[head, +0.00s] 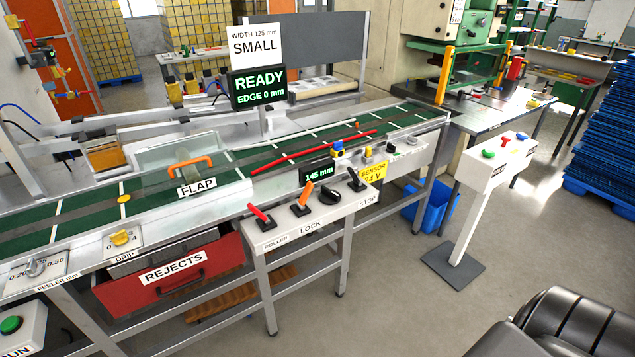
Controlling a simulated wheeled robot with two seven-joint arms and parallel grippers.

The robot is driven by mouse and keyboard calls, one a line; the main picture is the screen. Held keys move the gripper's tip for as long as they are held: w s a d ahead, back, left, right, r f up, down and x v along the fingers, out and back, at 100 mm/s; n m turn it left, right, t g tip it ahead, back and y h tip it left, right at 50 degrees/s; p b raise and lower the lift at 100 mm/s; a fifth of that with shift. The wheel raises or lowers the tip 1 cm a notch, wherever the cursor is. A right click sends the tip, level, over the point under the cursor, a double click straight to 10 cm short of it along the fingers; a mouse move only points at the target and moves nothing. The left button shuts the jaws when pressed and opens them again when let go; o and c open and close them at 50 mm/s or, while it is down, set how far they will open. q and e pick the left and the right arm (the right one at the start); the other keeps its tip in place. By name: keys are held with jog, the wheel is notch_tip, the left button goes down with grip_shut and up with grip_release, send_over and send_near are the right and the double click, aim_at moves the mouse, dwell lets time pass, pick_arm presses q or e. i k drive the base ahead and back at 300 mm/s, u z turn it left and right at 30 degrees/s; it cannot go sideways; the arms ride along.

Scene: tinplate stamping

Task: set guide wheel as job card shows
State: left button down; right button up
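The job card (256,46) stands above the line and reads "WIDTH 125 mm SMALL". The display below it (259,88) reads "READY" and "EDGE 0 mm". A small green-lit display (317,173) on the conveyor's front side reads "145 mm". A black round knob (330,195), which looks like the guide wheel, sits on the grey control panel (311,212). Beside it are an orange lever (303,196) near the word LOCK, a red lever (260,214) near ROLLER and a black lever (355,180) near STOP. A red guide bar (314,152) lies along the green belt.
An orange-handled FLAP cover (180,155) spans the belt. A red REJECTS drawer (168,274) is below. A button pedestal (478,200) and blue bin (430,208) stand right. A dark ribbed shape (570,325) fills the lower right corner. Floor before the panel looks clear.

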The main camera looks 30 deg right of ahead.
aim_at(327, 196)
jog(key=z, duration=0.8)
jog(key=i, duration=0.5)
jog(key=u, duration=0.35)
